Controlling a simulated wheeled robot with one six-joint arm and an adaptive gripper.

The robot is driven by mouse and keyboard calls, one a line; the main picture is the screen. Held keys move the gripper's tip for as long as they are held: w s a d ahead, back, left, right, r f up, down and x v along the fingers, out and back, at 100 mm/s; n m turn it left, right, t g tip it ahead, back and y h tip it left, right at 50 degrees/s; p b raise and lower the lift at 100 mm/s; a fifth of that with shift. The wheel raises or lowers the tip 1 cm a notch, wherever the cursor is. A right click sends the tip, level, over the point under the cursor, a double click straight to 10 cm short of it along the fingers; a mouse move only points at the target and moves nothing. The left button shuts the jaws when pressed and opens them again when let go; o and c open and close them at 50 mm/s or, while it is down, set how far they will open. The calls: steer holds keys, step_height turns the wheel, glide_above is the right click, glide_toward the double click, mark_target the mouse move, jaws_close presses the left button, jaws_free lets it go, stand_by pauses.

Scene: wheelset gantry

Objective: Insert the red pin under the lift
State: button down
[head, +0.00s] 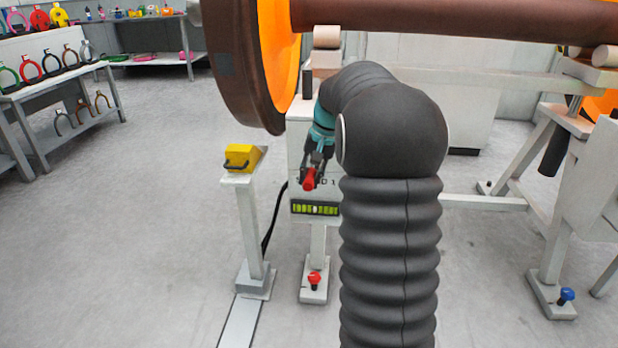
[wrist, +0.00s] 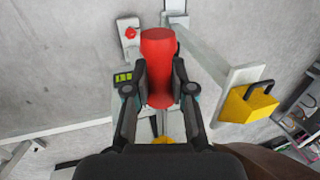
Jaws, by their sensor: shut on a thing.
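The red pin (head: 309,180) is held in my gripper (head: 313,165), in front of the white lift stand (head: 300,140) in the head view. In the wrist view the red pin (wrist: 158,50) sits between the two dark fingers of my gripper (wrist: 159,78), its wide end pointing away from the palm. My gripper is shut on its narrower part. The pin is in the air, apart from the floor. My arm hides the stand's right part. I cannot see a hole for the pin.
A brown wheel (head: 235,60) with an orange face and its axle (head: 450,18) hang above the stand. A yellow block (head: 243,158) with a black handle sits on a post to the left. A red knob (head: 314,280) is at the stand's foot. Open floor lies left.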

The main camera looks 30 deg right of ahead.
steer(key=shift+w+d, duration=1.05)
steer(key=shift+w, duration=0.5)
steer(key=shift+w+d, duration=1)
steer(key=shift+w, duration=0.5)
steer(key=shift+w+d, duration=1.05)
steer(key=shift+w, duration=0.5)
stand_by(0.6)
steer(key=c, duration=0.9)
jaws_free()
steer(key=v, duration=1.2)
steer(key=shift+w, duration=0.1)
